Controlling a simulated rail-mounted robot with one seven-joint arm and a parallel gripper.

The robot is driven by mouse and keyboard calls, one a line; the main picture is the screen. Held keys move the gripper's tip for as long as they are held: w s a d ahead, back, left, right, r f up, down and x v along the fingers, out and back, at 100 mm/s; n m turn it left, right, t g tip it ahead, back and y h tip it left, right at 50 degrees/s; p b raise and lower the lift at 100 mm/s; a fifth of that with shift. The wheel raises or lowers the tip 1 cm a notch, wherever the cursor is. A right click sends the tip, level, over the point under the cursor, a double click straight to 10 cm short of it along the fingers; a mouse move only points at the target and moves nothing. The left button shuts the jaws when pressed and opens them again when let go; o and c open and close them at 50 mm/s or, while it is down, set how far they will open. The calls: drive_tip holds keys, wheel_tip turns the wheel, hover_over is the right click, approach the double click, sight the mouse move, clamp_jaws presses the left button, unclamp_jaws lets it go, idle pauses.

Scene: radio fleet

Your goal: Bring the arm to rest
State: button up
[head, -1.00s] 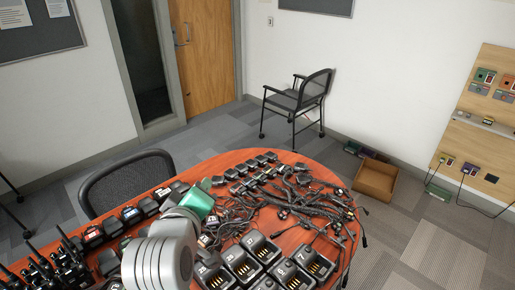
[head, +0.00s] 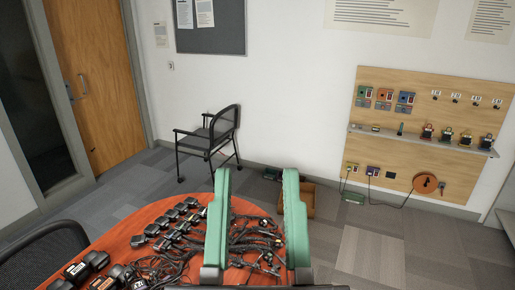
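My gripper (head: 257,174) shows at the bottom middle of the head view. Its two long green fingers stand wide apart, pointing up the picture. Nothing is held between them; the floor, part of the cardboard box and black cables show through the gap. The fingers appear in front of the red-brown table (head: 128,232) and hide part of it. I cannot tell their height above the table. The rest of my arm is mostly out of view below.
Chargers (head: 75,272) and tangled black cables (head: 255,238) cover much of the table. A black chair (head: 212,135) stands by the wall. A cardboard box (head: 308,200) lies on the floor. A wooden pegboard (head: 420,85) with devices hangs at right. The carpet (head: 375,255) at right is clear.

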wheel_tip(320, 180, up, 26)
drive_tip(key=f+p, duration=0.1)
drive_tip(key=p, duration=2.2)
wheel_tip(320, 180, down, 47)
drive_tip(key=b, duration=4.6)
drive_tip(key=shift+d+r+b, duration=0.2)
drive_tip(key=shift+d+b, duration=0.05)
drive_tip(key=shift+b, duration=0.15)
